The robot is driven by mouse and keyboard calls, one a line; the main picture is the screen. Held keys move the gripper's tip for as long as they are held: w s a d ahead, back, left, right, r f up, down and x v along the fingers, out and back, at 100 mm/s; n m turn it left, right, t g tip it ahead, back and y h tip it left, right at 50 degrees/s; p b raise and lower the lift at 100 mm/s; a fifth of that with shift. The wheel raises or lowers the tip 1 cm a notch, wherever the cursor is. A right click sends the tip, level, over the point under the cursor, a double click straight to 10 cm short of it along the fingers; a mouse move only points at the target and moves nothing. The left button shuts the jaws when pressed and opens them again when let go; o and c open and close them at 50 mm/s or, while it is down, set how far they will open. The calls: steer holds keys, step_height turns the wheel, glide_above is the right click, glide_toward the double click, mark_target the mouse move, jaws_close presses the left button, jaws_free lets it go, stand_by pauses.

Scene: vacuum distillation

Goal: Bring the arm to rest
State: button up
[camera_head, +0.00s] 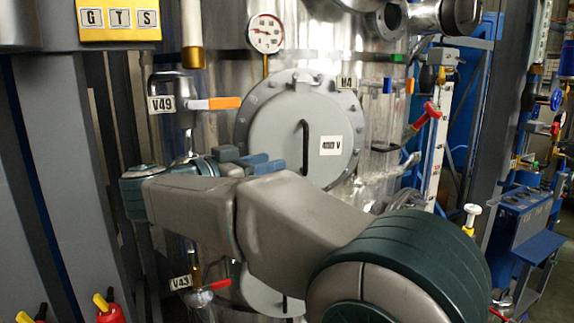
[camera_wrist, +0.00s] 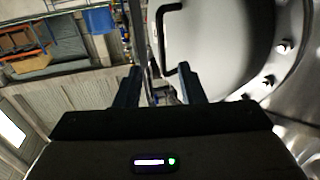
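My arm reaches across the lower middle of the head view from the right, bent at the wrist. In the wrist view the hatch's black handle (camera_wrist: 163,30) lies beyond the fingertips. I cannot tell the exact gap between the fingers and the vessel.
An orange-handled valve (camera_head: 215,103) labelled V49 is above my wrist. A red-handled valve (camera_head: 212,286) labelled V43 is below it. A red valve handle (camera_head: 428,113) sticks out to the right of the hatch. Grey posts (camera_head: 65,150) stand close on the left.

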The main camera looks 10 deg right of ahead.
steer(key=w+a+r+n+t+y, duration=0.3)
steer(key=r+n+t+y, duration=0.25)
steer(key=t, duration=0.45)
steer(key=s+d+f+n+g+y, duration=0.1)
steer(key=s+f+n+g+y, duration=0.25)
steer(key=f+y, duration=0.45)
steer(key=s+f+n+g+y, duration=0.2)
steer(key=f+n+y, duration=0.3)
steer(key=f, duration=0.4)
steer(key=s+d+f+m+g+h, duration=0.1)
steer(key=s+d+f+g, duration=0.4)
steer(key=s+f, duration=0.4)
steer(key=s+d+f+m+g+h, duration=0.1)
steer(key=s+d+f+g, duration=0.4)
steer(key=s, duration=0.6)
step_height(320, 180, down, 4)
steer(key=shift+d+r+h, duration=0.1)
steer(key=shift+d+h, duration=0.55)
steer(key=shift+d, duration=0.4)
